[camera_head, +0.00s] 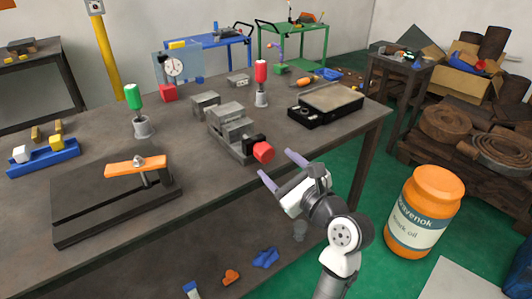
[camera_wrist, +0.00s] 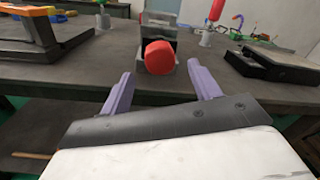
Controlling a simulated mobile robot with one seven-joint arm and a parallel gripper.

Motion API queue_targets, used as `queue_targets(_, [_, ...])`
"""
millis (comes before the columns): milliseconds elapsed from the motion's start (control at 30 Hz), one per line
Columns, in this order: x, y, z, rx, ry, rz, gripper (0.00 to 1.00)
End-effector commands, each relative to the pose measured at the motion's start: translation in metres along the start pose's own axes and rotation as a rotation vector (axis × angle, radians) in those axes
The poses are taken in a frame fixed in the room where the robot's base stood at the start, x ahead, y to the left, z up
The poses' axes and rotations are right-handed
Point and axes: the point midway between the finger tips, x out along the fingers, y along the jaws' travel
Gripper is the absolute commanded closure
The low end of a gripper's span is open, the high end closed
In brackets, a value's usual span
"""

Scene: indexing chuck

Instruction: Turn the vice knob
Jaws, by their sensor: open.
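The vice (camera_head: 231,132) is a grey metal block on the dark workbench, near its front edge. Its red vice knob (camera_head: 263,152) sticks out on a black mount toward my arm. My gripper (camera_head: 280,168) is open and empty, in front of and slightly below the knob, apart from it. In the wrist view the red knob (camera_wrist: 160,57) shows ahead, between and beyond the two purple fingertips of the gripper (camera_wrist: 158,78). The vice body (camera_wrist: 161,20) is partly hidden behind the knob there.
A black box with a grey plate (camera_head: 325,103) lies right of the vice. A red-handled tool (camera_head: 261,82) and a green-handled tool (camera_head: 134,106) stand behind. A fixture with an orange lever (camera_head: 135,166) is at left. An orange barrel (camera_head: 424,208) stands on the floor at right.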

Motion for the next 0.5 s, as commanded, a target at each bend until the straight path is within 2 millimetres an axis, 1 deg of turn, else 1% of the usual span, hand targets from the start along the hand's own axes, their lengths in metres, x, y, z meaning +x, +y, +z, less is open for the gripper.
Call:
queue_targets(33, [0.011, 0.001, 0.001, 0.001, -0.001, 0.004, 0.38])
queue_targets(100, [0.024, 0.000, 0.001, 0.000, -0.002, 0.004, 0.38])
queue_targets(200, [0.040, 0.000, 0.001, -0.001, -0.001, 0.002, 0.38])
queue_targets(333, [0.052, 0.000, 0.001, 0.000, -0.001, 0.001, 0.38])
queue_targets(500, [0.059, 0.000, 0.000, -0.001, 0.000, 0.000, 0.38])
